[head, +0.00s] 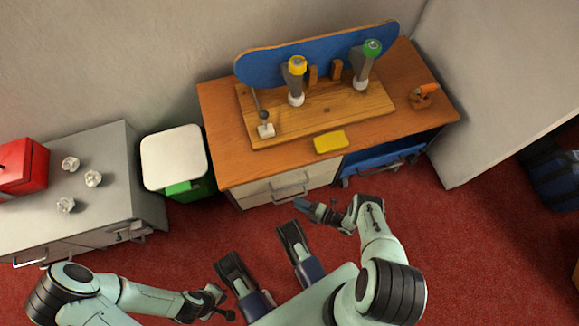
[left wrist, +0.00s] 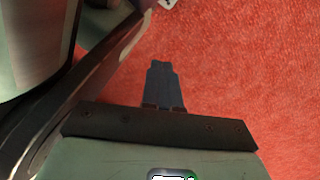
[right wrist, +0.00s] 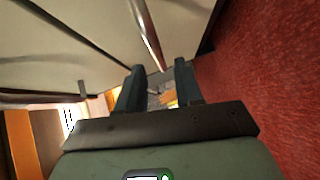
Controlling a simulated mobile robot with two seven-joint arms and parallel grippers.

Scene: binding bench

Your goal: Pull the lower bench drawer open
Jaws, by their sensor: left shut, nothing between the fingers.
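The bench (head: 222,160) has a cream drawer front (head: 258,190) at its lower left, with a metal bar handle (head: 290,188). Which drawer is the lower one is hard to tell from above. My right gripper (head: 310,208) is just in front of that front, close to the handle. In the right wrist view its fingers (right wrist: 158,85) are apart, and a handle bar (right wrist: 148,35) ends near the gap between their tips. I cannot tell whether the bar lies between them. My left gripper (head: 226,311) is shut and empty over the carpet; its closed fingers show in the left wrist view (left wrist: 163,85).
A blue bin or drawer (head: 385,158) fills the bench's right bay. A white-lidded green bin (head: 174,155) stands left of the bench, beside a grey cabinet (head: 110,170). The blue skateboard deck (head: 325,55) and tools are on top. Red carpet in front is free.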

